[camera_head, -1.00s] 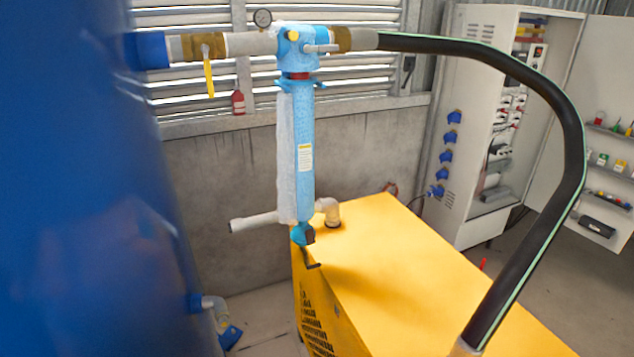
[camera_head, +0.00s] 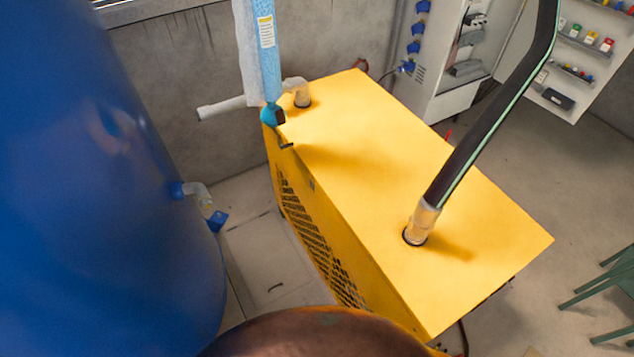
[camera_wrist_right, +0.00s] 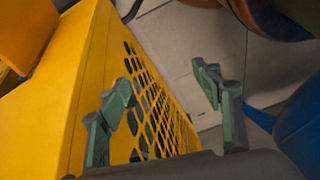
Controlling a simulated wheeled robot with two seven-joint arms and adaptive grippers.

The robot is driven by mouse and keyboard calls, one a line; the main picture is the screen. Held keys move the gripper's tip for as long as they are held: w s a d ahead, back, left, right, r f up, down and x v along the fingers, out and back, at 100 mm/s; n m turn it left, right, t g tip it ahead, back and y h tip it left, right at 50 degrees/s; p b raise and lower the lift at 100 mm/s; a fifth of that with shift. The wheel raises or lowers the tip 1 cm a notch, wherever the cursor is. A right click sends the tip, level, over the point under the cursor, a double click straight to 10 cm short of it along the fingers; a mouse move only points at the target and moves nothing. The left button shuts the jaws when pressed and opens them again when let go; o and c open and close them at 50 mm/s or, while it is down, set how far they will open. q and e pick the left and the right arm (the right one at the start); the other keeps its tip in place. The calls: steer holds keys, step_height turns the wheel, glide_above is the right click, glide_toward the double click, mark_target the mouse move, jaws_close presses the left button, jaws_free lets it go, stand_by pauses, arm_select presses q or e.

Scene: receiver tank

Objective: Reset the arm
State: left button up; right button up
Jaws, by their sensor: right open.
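My right gripper (camera_wrist_right: 165,110) shows in the right wrist view with its two green fingers spread apart and nothing between them. The slotted side of the yellow cabinet (camera_wrist_right: 90,70) lies behind its left finger, and pale floor lies behind its right finger. Neither gripper shows in the head view. My left gripper is in no view.
The large blue tank (camera_head: 100,170) fills the left. The yellow cabinet (camera_head: 350,170) stands in the middle, with a black hose (camera_head: 490,115) rising from its top. A blue filter column (camera_head: 262,50) stands behind. A brown rounded shape (camera_head: 320,335) covers the bottom edge.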

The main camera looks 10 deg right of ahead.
arm_select(q)
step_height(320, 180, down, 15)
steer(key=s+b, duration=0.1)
steer(key=b, duration=1.2)
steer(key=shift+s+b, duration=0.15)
steer(key=shift+b, duration=0.15)
arm_select(e)
steer(key=s+d+f+g+h, duration=0.1)
steer(key=s+d+f, duration=0.3)
steer(key=s+f, duration=0.2)
steer(key=s+d+f+g+h, duration=0.1)
steer(key=s+d+f+g, duration=0.1)
steer(key=s+d+f, duration=0.2)
steer(key=s+f, duration=0.3)
steer(key=f, duration=0.3)
steer(key=shift+s+d+f+m+g, duration=0.2)
steer(key=shift+d+m+g, duration=0.1)
steer(key=shift+m, duration=0.1)
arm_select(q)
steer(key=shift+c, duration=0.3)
arm_select(e)
steer(key=shift+a, duration=0.1)
steer(key=shift+c, duration=0.2)
